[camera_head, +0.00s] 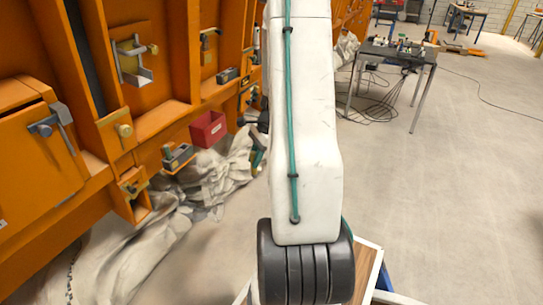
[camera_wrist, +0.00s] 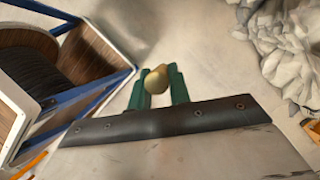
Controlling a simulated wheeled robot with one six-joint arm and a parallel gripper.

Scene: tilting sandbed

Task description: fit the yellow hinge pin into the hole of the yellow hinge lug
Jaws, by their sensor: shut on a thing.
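My gripper (camera_wrist: 157,74) has two green fingers and is shut on a dull yellow, rounded piece, which I take to be the yellow hinge pin (camera_wrist: 155,81). It shows nearly end-on, so its length is hidden. In the head view my white arm hides most of the gripper, and the pin cannot be made out. Several brass-yellow knobs or lugs sit on the orange structure, one at a lower bracket (camera_head: 131,187) and one higher up (camera_head: 124,130). I cannot tell which is the yellow hinge lug or see its hole. In the wrist view no lug shows near the pin.
The orange structure (camera_head: 165,120) fills the left, with a red box (camera_head: 208,129) and metal brackets on it. Crumpled pale sheeting (camera_head: 215,175) lies below, also at the wrist view's upper right (camera_wrist: 290,45). A table (camera_head: 398,53) stands at the back. Open floor (camera_head: 450,170) is at right.

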